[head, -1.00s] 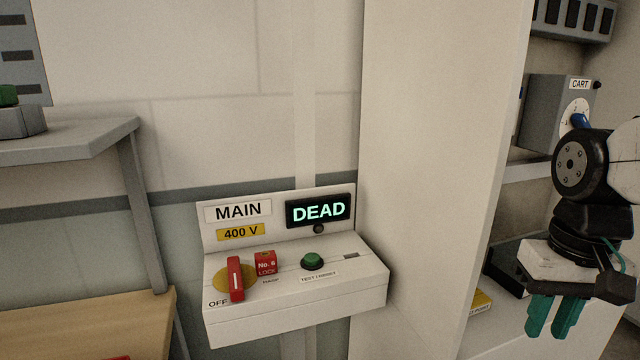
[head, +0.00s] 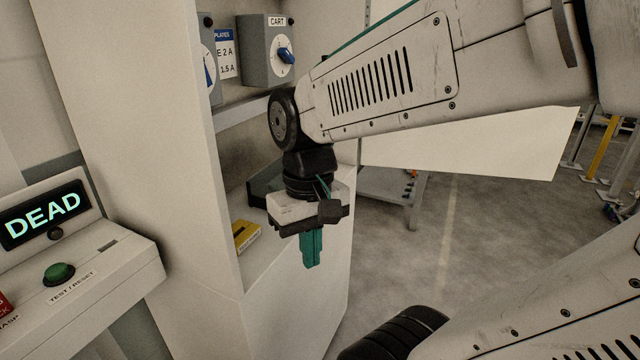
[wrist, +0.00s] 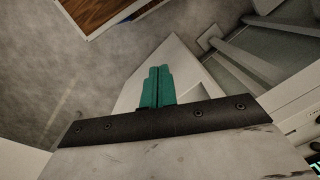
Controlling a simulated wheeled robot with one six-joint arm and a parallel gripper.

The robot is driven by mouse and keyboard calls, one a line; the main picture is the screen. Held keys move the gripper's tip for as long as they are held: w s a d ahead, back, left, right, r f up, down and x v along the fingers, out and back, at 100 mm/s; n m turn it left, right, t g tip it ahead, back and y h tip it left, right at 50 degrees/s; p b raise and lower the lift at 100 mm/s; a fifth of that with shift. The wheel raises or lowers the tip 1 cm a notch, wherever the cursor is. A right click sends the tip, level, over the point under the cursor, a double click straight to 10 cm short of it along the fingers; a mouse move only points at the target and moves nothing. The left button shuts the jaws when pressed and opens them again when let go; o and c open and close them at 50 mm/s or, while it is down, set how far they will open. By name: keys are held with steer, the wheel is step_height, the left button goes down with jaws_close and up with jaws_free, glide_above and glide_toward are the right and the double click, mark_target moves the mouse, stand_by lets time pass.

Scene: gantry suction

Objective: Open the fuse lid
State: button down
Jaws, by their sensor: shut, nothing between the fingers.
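My gripper (head: 311,250) points down in front of the open white cabinet, with its two green fingers shut together and nothing between them. It also shows shut and empty in the wrist view (wrist: 157,85). A dark box (head: 262,188) sits low in the cabinet, partly hidden behind my gripper. I cannot tell whether the fuse lid is part of this box. A yellow labelled block (head: 246,236) lies in front of the box, to the left of my fingers and apart from them.
The cabinet's white side wall (head: 165,130) stands to the left. A grey CART box (head: 262,50) with a blue knob is on the shelf above. The panel with the DEAD display (head: 42,215) is at far left. Open floor (head: 470,230) lies to the right.

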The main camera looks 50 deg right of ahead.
steer(key=w+d+f+m+t+y, duration=0.3)
steer(key=w+d+f+m+t, duration=0.2)
steer(key=d+m, duration=0.45)
steer(key=w+d+f+m+t+y, duration=0.2)
steer(key=w+d+f+m+t, duration=0.25)
steer(key=d+m, duration=0.5)
steer(key=w+d+f+m+t+y, duration=0.3)
steer(key=w+d+f+m+t, duration=0.3)
steer(key=d, duration=0.6)
steer(key=w+d+r+m+t+h, duration=0.1)
steer(key=d+r+m+t+h, duration=0.2)
steer(key=d+m, duration=0.25)
steer(key=shift+n, duration=0.45)
steer(key=x, duration=1)
steer(key=shift+r, duration=0.1)
